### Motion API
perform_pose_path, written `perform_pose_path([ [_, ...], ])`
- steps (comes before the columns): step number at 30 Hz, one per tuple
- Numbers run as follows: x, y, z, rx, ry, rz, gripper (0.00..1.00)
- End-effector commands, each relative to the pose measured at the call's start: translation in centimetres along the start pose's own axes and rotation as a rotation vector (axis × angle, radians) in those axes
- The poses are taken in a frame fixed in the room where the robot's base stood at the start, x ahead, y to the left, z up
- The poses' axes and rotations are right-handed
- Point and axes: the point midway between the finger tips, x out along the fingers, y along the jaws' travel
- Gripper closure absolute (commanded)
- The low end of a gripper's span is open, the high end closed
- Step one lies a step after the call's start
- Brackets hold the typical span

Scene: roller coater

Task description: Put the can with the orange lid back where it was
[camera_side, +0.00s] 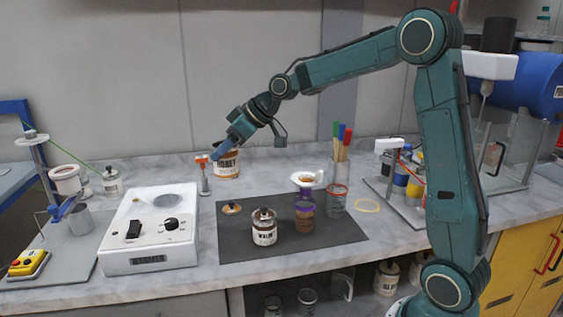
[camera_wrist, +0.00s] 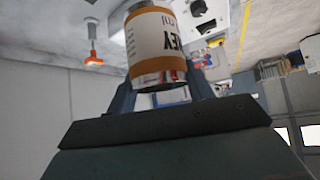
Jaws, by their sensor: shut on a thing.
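The can (camera_side: 227,163) is white-labelled with orange-brown bands and dark lettering. It is at the back of the counter, behind the white machine and dark mat in the side view; I cannot tell whether its base touches the counter. My gripper (camera_side: 222,150) reaches down to its top from the right and is shut on it. In the wrist view the can (camera_wrist: 155,45) sits between the two fingers of my gripper (camera_wrist: 163,90), its label partly turned away. Its lid is mostly hidden by the fingers.
A short orange-topped tool (camera_side: 203,174) stands just left of the can. A white machine (camera_side: 150,230) stands left.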

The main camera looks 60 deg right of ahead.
Motion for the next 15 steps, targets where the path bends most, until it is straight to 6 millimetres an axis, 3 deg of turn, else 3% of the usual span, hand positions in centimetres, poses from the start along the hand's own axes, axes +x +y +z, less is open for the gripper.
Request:
perform_pose_path([
  [15,6.9,-0.1,7.0,0.003,-0.004,0.0,0.76],
])
